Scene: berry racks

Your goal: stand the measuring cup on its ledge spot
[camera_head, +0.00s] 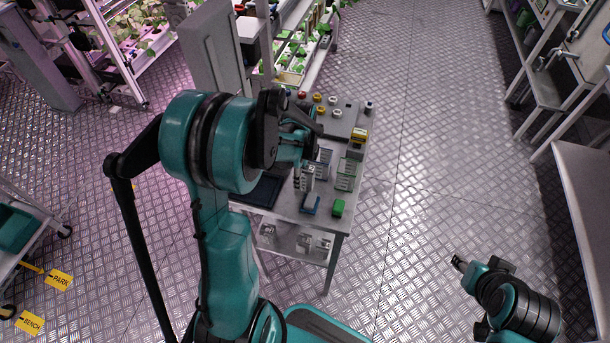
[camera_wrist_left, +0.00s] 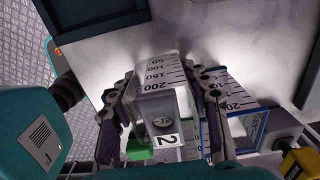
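A clear measuring cup with printed marks up to 200 (camera_wrist_left: 158,101) sits between the two fingers of my left gripper (camera_wrist_left: 160,82) in the left wrist view. Both fingers appear to press on its sides. In the head view my left gripper (camera_head: 303,165) is over the table, partly hidden by its own arm. A second, blue-edged measuring cup (camera_wrist_left: 228,122) stands close to the right finger. My right gripper (camera_head: 459,263) is off to the right over bare floor, too small to read.
The grey table (camera_head: 318,222) also bears a green block (camera_head: 338,208), a blue block (camera_head: 311,205), a green-edged clear container (camera_head: 347,174), a yellow-topped item (camera_head: 358,137) and several small coloured knobs behind. Floor right of the table is free. Racks stand far right.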

